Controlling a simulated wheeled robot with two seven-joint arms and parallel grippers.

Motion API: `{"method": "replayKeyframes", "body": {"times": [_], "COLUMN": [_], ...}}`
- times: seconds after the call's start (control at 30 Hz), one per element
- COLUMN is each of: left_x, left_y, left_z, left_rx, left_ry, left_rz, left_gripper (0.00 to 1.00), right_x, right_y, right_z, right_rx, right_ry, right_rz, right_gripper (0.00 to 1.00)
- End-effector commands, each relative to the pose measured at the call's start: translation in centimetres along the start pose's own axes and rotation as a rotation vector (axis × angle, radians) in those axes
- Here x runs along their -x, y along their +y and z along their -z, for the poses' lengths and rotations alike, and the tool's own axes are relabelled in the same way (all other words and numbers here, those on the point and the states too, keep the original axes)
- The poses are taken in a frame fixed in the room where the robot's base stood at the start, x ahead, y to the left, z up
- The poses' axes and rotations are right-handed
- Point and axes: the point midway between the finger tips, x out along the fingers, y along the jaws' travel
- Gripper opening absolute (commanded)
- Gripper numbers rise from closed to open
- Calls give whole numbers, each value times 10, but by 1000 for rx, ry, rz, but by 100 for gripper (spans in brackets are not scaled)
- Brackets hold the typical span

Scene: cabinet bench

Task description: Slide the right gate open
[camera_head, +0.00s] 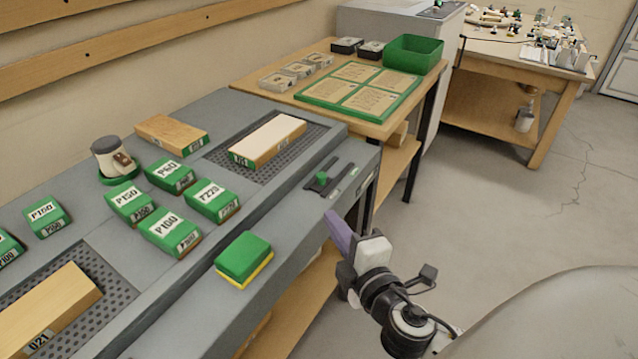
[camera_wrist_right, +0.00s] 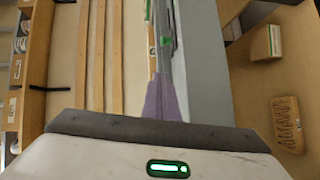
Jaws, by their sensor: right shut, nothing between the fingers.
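The right gate's slider shows in the head view as a green knob (camera_head: 321,178) on a dark flat plate (camera_head: 328,183), set in the grey bench top near its front right edge. A dark slot (camera_head: 346,182) runs beside it. My right gripper (camera_head: 334,224) has purple fingers and is shut and empty. It is just off the bench's front edge, nearer the camera than the knob and apart from it. The purple fingers also show in the right wrist view (camera_wrist_right: 165,98), with small green bits beyond them that I cannot identify surely. My left gripper is not in view.
A wooden block (camera_head: 268,139) lies on the right perforated grille (camera_head: 222,154). Several green labelled blocks, a green-yellow sponge (camera_head: 243,258) and a grey-white cup-like object (camera_head: 113,158) stand to the left. A wooden table with a green tray (camera_head: 413,53) adjoins behind. Floor at right is clear.

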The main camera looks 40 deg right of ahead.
Motion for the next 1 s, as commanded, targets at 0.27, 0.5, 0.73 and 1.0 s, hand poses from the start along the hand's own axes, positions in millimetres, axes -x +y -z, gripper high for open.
{"method": "replayKeyframes", "body": {"times": [0.27,0.5,0.73,1.0], "left_x": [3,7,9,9], "left_y": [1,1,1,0], "left_z": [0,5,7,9], "left_rx": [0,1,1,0], "left_ry": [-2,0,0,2], "left_rz": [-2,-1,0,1], "left_gripper": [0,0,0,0], "right_x": [-16,-65,-108,-127], "right_y": [1,2,0,-1], "right_z": [0,0,-7,-27], "right_rx": [0,-1,3,0], "right_ry": [0,0,-2,0], "right_rz": [-1,-2,1,2], "right_gripper": [0,0,0,0]}}
